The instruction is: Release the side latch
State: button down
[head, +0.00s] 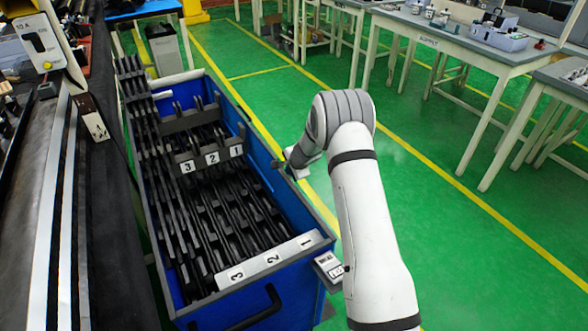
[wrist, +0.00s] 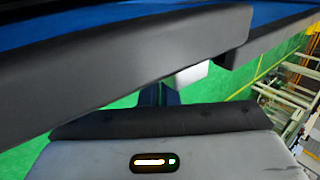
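A blue bin (head: 262,190) with a dark rim stands left of my arm, filled with rows of black trim clips (head: 215,205). My gripper (head: 283,166) is at the bin's right side, close to the rim; its fingertips are too small and hidden to read. In the wrist view dark finger shapes (wrist: 158,95) show below the dark rim (wrist: 130,60). A small white block (wrist: 192,77) is just right of them, under the rim. I cannot tell whether it is the side latch or whether the fingers touch it. A small labelled box (head: 328,268) sits at the bin's near right corner.
A number strip (head: 268,262) and a black handle (head: 250,315) are at the bin's near end. A dark bench (head: 100,200) runs along the left. Grey worktables (head: 440,40) stand at the back right. Green floor (head: 430,220) is clear right of my arm.

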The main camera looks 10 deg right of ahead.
jog(key=shift+r, duration=0.2)
jog(key=s+d+r+p, duration=0.1)
jog(key=s+r+p, duration=0.2)
jog(key=r, duration=1)
jog(key=shift+s+d+r+p, duration=0.15)
jog(key=shift+s+d+p, duration=0.05)
jog(key=shift+p, duration=0.2)
